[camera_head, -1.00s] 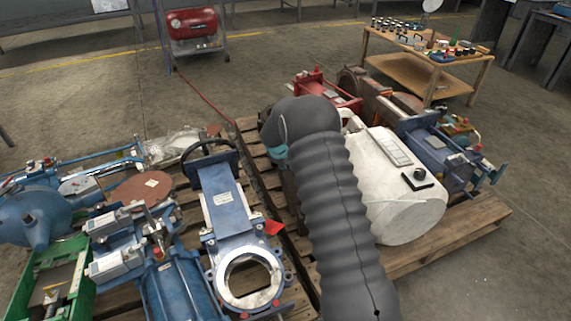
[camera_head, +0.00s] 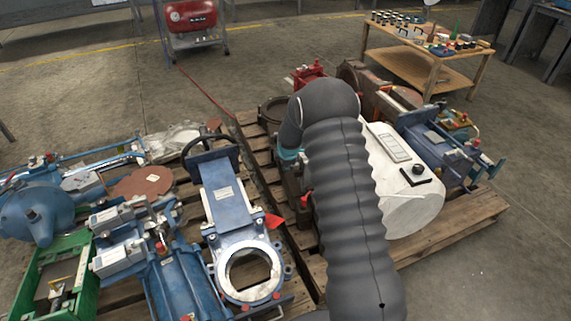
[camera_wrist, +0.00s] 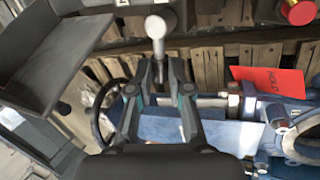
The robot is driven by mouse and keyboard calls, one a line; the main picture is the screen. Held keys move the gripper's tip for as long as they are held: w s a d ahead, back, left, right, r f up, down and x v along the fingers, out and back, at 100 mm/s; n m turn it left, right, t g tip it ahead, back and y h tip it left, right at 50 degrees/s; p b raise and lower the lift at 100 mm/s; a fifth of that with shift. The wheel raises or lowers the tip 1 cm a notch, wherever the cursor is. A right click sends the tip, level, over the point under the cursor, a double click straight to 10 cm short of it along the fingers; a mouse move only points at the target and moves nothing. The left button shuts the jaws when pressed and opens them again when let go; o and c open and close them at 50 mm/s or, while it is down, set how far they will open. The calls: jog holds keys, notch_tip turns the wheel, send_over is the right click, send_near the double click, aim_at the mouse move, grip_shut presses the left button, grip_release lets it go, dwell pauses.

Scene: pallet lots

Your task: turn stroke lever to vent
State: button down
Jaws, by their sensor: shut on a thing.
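The stroke lever (camera_wrist: 155,30) shows in the wrist view as a short metal stem with a pale rounded knob. My gripper (camera_wrist: 160,68) is shut on its stem, with the knob standing out beyond the fingertips. The lever's base and any vent marking are hidden or too unclear to read. In the head view my dark, sleeved arm reaches over the pallets and hides the gripper and the lever.
A blue valve (camera_head: 228,205) with a dark handwheel stands left of my arm; a red tag (camera_wrist: 270,80) lies beside it. A white tank (camera_head: 405,205) is close on the right. A grey box-shaped part (camera_wrist: 45,50) is left of the fingers.

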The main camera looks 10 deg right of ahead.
jog(key=shift+s+n, duration=0.25)
jog(key=shift+n, duration=0.25)
dwell(0.4)
jog(key=c, duration=1.1)
grip_release()
jog(key=v, duration=1.2)
jog(key=shift+d+y, duration=0.3)
